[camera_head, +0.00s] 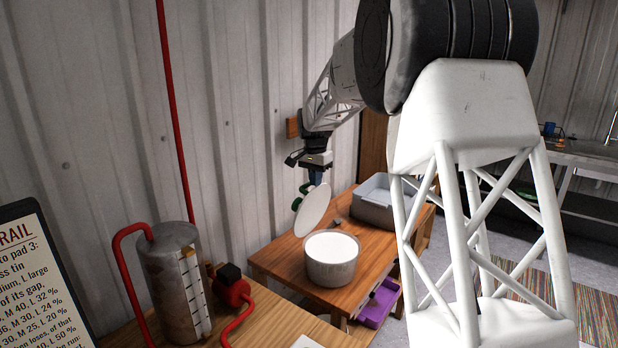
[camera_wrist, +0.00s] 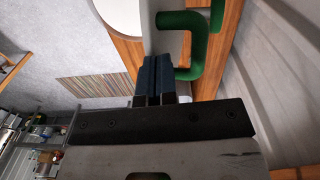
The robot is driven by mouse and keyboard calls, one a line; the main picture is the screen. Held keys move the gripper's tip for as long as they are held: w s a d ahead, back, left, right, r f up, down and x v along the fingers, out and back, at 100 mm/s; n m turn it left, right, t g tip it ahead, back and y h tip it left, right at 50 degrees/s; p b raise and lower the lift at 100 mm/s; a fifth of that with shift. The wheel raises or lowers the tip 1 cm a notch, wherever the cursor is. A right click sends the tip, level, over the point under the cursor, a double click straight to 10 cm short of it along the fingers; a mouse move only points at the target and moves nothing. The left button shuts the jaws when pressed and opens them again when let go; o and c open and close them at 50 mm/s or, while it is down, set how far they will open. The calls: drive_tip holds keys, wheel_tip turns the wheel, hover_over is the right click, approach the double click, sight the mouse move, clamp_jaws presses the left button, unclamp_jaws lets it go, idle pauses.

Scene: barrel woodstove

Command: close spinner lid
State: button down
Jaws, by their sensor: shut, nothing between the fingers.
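The spinner bowl (camera_head: 332,268) is a round, pale, white-topped tub standing on the wooden table. Its white lid (camera_head: 313,212) is a disc standing open, steeply tilted, at the bowl's left rear edge. A green crank handle (camera_head: 298,198) sticks out of the lid's far side. My gripper (camera_head: 316,182) points down at the lid's upper edge, its blue fingers shut and empty. In the wrist view the fingers (camera_wrist: 155,62) lie close beside the green handle (camera_wrist: 208,45), with the pale lid (camera_wrist: 165,42) just past their tips. I cannot tell whether they touch it.
A grey bin (camera_head: 380,203) stands behind the bowl on the table (camera_head: 290,265). A corrugated wall runs close behind the lid. At the front left are a metal cylinder (camera_head: 170,275) with red pipes and a sign (camera_head: 40,270). A purple object (camera_head: 377,305) sits below the table's right edge.

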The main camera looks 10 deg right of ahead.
drive_tip(key=s+d+f+t+y, duration=0.5)
drive_tip(key=s+d+f, duration=0.1)
drive_tip(key=s+d, duration=0.3)
drive_tip(key=s+d+f+t+y, duration=0.2)
drive_tip(key=f, duration=0.5)
drive_tip(key=s+d+f+t+y, duration=0.2)
drive_tip(key=f, duration=0.5)
drive_tip(key=shift+t+y, duration=0.4)
idle(0.7)
drive_tip(key=r+v, duration=0.2)
drive_tip(key=v, duration=1)
drive_tip(key=shift+w+a, duration=0.2)
drive_tip(key=shift+a, duration=0.05)
idle(0.4)
